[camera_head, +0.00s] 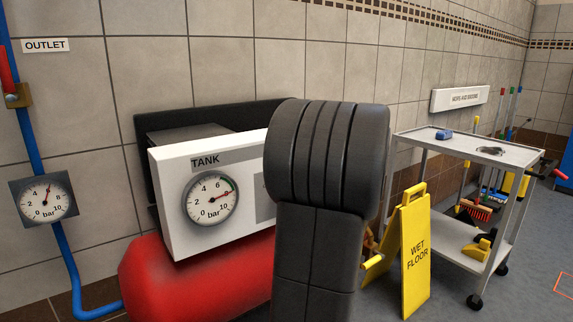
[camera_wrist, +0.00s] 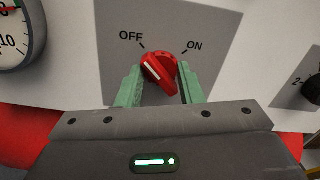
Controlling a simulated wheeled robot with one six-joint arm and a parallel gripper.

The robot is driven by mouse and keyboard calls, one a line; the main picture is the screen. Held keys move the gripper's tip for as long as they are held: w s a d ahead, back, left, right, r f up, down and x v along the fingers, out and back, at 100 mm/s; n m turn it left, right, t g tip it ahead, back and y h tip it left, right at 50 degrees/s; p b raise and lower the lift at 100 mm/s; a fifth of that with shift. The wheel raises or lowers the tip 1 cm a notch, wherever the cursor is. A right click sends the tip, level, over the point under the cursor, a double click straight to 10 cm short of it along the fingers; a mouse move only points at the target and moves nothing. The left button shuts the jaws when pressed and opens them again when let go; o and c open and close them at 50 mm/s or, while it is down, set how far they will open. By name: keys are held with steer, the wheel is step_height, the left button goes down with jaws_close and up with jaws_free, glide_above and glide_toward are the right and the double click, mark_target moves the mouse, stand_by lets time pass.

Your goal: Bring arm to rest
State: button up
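My gripper (camera_wrist: 160,84) is in the wrist view, its two green fingers apart on either side of a red rotary switch (camera_wrist: 158,67). I cannot tell whether the fingers touch the switch. The switch's white mark points up and left, towards the OFF label; ON is at upper right. The switch sits on a grey plate (camera_wrist: 213,34) on the white tank panel (camera_head: 169,205). In the head view my dark arm stands in front of the panel and hides the switch and my gripper.
The tank gauge (camera_head: 210,198) is left of my arm, above a red tank (camera_head: 180,280). A blue outlet pipe (camera_head: 68,262) with a gauge is at far left. A yellow wet-floor sign (camera_head: 412,262) and a grey trolley (camera_head: 415,138) stand close on the right.

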steer(key=shift+m+p, duration=0.7)
steer(key=shift+m, duration=0.4)
